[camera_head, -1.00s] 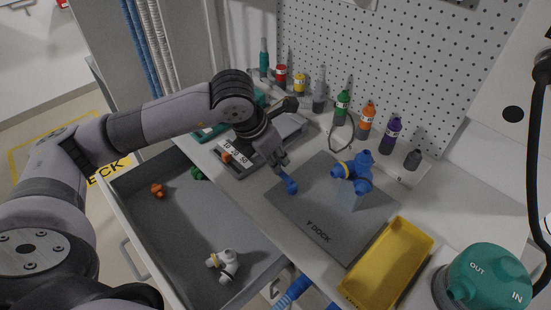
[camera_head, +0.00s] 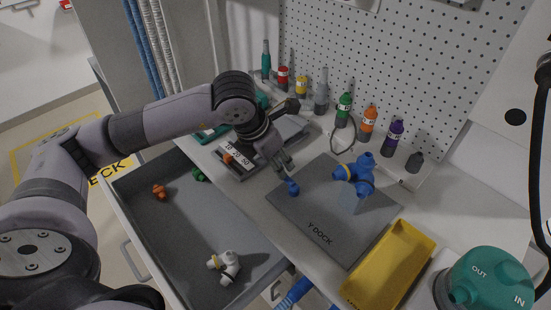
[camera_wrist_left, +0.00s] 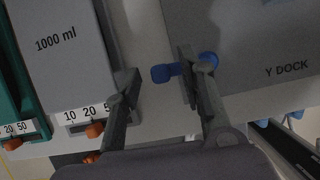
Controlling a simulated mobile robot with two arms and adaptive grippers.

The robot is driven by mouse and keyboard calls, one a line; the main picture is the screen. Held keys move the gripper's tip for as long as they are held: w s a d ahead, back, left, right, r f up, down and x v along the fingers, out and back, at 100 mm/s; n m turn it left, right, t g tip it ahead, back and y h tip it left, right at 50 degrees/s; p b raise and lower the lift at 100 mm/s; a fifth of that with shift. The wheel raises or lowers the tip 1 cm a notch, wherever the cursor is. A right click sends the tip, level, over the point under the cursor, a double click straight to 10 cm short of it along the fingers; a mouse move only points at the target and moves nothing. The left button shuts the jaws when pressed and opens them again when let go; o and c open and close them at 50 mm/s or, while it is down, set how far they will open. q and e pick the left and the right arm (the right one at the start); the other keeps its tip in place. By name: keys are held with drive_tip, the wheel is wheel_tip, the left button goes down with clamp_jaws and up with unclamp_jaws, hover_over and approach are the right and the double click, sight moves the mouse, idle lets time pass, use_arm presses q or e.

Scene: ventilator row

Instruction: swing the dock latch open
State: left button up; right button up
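The dock latch is a small blue lever (camera_head: 292,187) at the left edge of the flat grey Y DOCK plate (camera_head: 318,232). In the left wrist view its blue knob (camera_wrist_left: 162,73) shows between my fingers, and its blue round end (camera_wrist_left: 208,59) shows beyond the right finger, which hides the part between. My left gripper (camera_head: 283,166) is just above and beside the latch, fingers apart; it also shows in the left wrist view (camera_wrist_left: 159,68). I cannot tell whether a finger touches the latch. A blue Y-piece (camera_head: 356,174) stands on the plate. My right gripper is not in view.
A yellow tray (camera_head: 432,243) lies right of the plate. Several small bottles stand along the pegboard (camera_head: 400,70). A grey 1000 ml device (camera_wrist_left: 62,50) is left of the gripper. An open drawer (camera_head: 190,235) holds white, orange and green pieces. A teal canister (camera_head: 490,278) is at bottom right.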

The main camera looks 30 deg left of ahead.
use_arm(q)
drive_tip(key=v, duration=1.2)
drive_tip(key=shift+f, duration=0.1)
